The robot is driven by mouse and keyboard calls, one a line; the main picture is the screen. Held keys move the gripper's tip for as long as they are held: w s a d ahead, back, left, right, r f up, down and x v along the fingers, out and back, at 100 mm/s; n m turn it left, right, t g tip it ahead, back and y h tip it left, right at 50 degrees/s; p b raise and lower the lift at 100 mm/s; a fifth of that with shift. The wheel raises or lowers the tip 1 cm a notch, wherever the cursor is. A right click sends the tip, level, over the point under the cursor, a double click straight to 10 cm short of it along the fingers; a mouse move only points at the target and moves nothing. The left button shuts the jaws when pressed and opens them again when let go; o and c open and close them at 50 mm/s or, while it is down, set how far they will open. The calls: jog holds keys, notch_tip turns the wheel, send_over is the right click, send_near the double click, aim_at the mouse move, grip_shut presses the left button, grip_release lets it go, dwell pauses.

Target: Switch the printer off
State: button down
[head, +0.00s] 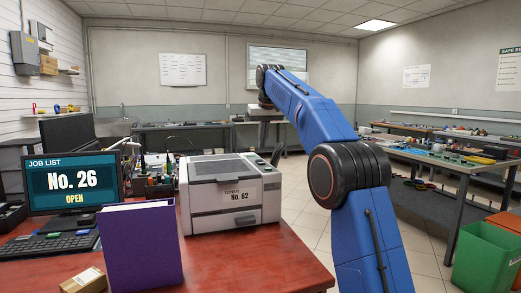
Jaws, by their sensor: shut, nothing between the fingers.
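The printer (230,194) is a light grey and white box on the right part of the red table, with a dark panel on its lid. No power switch can be made out. My gripper (264,116) is at the far end of my blue arm, above and beyond the printer, apart from it. It is shut and empty; its fingers are small and hard to see.
A monitor (73,185) reads "JOB LIST No. 26 OPEN", with a keyboard (48,246) below it. A purple binder (141,248) stands before the printer's left side. A small cardboard box (84,281) lies in front. A green bin (486,258) stands at right.

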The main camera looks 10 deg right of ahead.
jog(key=v, duration=0.8)
jog(key=shift+r, duration=0.15)
jog(key=shift+s, duration=0.15)
